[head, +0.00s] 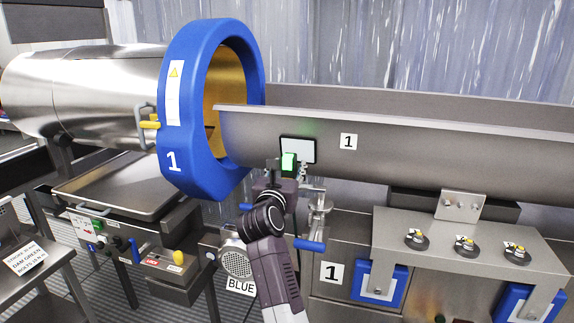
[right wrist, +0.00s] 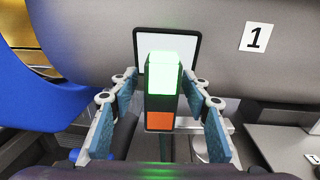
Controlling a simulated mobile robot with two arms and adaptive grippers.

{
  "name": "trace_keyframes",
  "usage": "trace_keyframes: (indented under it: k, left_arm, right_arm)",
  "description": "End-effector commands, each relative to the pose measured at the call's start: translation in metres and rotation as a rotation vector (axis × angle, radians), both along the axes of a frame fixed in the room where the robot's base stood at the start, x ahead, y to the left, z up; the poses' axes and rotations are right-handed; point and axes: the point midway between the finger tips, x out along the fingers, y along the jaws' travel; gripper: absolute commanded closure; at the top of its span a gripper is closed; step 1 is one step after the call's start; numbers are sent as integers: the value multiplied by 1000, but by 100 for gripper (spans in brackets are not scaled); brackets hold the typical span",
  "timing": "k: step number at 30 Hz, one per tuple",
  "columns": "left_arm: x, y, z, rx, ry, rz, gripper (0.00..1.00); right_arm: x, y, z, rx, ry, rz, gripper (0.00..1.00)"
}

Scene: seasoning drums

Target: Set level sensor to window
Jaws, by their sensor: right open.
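The level sensor (head: 288,163) is a small dark block with a lit green top, in front of the trough's side. In the right wrist view the sensor (right wrist: 161,78) stands upright on a post, with an orange patch below the green light. The window (head: 304,149) is a pale square with a black frame on the trough wall; in the right wrist view the window (right wrist: 168,42) is behind the sensor and partly hidden by it. My right gripper (right wrist: 160,112) is open, its blue-padded fingers on either side of the sensor, with gaps visible. My left gripper is not in view.
The steel trough (head: 420,152) marked 1 runs right from a blue drum ring (head: 182,180). Below stand a bracket with a blue handle (head: 309,245) and a panel with several knobs (head: 465,245). A control box (head: 150,262) is at lower left.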

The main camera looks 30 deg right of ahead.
Motion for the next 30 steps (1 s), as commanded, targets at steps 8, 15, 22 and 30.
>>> trace_keyframes:
  k: [8, 15, 22, 30]
  left_arm:
    - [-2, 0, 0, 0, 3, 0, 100]
    - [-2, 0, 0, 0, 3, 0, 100]
    - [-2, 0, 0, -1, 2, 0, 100]
    - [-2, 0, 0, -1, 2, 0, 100]
  right_arm:
    - [0, 0, 0, -1, 1, 0, 66]
    - [0, 0, 0, -1, 1, 0, 93]
    - [0, 0, 0, -1, 1, 0, 100]
    - [6, -5, 0, -1, 1, 1, 100]
